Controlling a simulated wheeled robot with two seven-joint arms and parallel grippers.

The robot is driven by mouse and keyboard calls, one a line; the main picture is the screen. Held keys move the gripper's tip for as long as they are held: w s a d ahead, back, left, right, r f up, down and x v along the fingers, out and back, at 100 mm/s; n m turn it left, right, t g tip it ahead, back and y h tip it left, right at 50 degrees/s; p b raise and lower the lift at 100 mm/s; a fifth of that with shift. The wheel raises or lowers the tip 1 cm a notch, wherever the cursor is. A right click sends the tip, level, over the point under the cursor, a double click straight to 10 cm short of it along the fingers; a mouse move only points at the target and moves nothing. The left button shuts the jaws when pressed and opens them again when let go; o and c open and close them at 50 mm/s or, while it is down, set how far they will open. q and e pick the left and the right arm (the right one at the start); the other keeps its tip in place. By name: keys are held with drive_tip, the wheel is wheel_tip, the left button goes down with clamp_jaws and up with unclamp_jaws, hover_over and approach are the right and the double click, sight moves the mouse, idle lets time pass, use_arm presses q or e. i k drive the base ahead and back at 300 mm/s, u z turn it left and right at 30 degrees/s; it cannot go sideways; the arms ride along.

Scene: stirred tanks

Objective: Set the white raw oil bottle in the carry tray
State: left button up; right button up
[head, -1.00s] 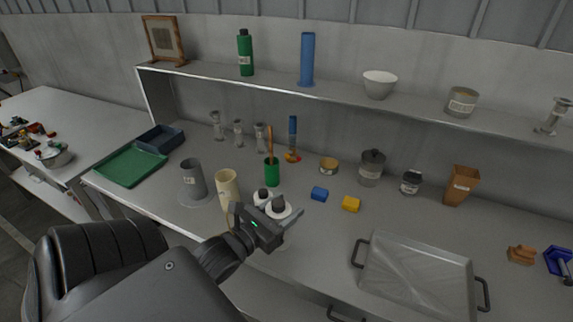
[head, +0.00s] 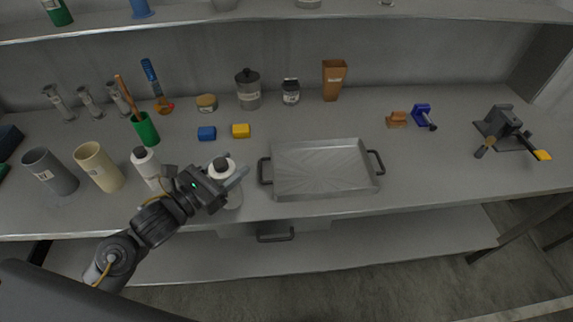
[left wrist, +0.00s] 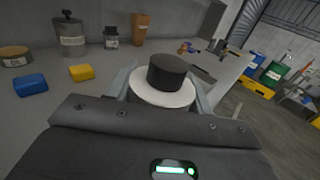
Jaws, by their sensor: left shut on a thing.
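My left gripper (head: 232,182) is shut around a white bottle with a black cap (head: 222,166), near the front edge of the counter. In the left wrist view, the bottle's black cap and white shoulder (left wrist: 163,82) stand between the two fingers. Its label is hidden, and I cannot tell whether its base is clear of the counter. The grey metal carry tray (head: 322,194) lies just to the right of the gripper, empty, with a dark handle at each end. A second white bottle with a dark cap (head: 147,166) stands left of the gripper. My right gripper is out of view.
A cream beaker (head: 100,167) and a grey beaker (head: 50,172) stand at the left. Blue (head: 207,133) and yellow (head: 240,130) blocks lie behind the gripper. Jars stand along the back. A dark clamp-like device (head: 505,125) sits at the far right.

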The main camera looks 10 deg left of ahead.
sight(292, 173)
drive_tip(key=u, duration=2.15)
drive_tip(key=k, duration=1.25)
drive_tip(key=z, duration=2.15)
drive_tip(key=i, duration=0.5)
drive_tip(key=z, duration=0.05)
